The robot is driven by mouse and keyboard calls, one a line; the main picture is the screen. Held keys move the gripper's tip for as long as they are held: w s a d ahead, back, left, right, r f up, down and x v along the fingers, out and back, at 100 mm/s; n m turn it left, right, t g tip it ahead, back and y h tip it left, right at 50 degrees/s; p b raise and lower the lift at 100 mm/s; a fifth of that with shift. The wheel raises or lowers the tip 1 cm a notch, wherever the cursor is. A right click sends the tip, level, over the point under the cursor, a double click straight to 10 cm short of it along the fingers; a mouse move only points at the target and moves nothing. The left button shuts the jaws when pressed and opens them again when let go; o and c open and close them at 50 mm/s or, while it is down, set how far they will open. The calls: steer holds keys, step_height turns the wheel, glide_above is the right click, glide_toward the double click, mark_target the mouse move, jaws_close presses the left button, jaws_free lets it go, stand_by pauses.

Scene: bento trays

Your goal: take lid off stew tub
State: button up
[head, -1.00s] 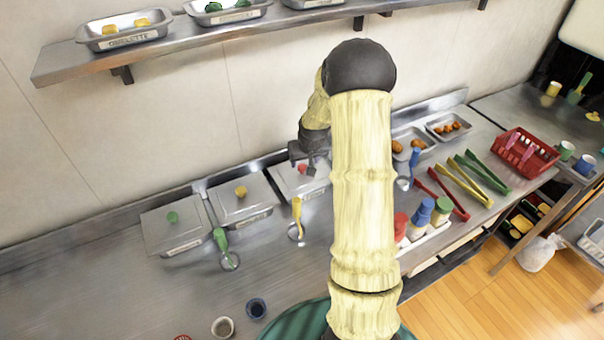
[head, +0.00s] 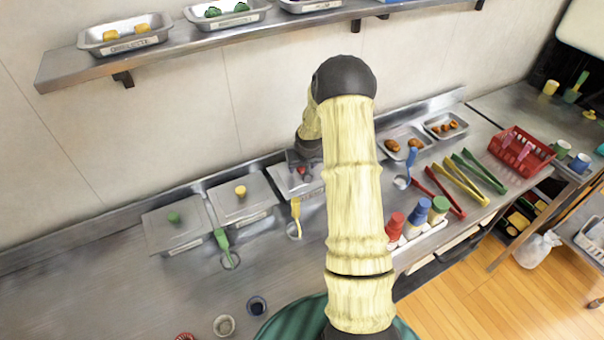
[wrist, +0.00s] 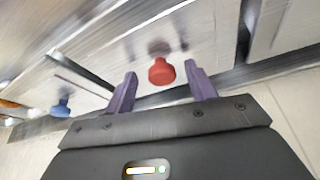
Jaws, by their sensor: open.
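My gripper (head: 304,172) is over the red-knobbed lid (head: 284,186), partly hidden by my arm. In the wrist view, my gripper (wrist: 164,88) is open, with the red knob (wrist: 161,72) between and just beyond its purple fingertips. No contact with the knob shows.
A green ladle (head: 224,245), a yellow ladle (head: 296,214) and a blue ladle (head: 409,165) stand near the tubs. Colored tongs (head: 462,185) and capped bottles (head: 418,217) are at right. A shelf (head: 180,50) runs above.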

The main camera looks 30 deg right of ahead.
mark_target(302, 168)
steer(key=shift+w+a, duration=0.1)
steer(key=shift+c, duration=1.4)
steer(key=c, duration=0.9)
steer(key=shift+r, duration=0.1)
step_height(302, 168, up, 10)
steer(key=shift+f+b, duration=0.1)
steer(key=shift+b, duration=0.85)
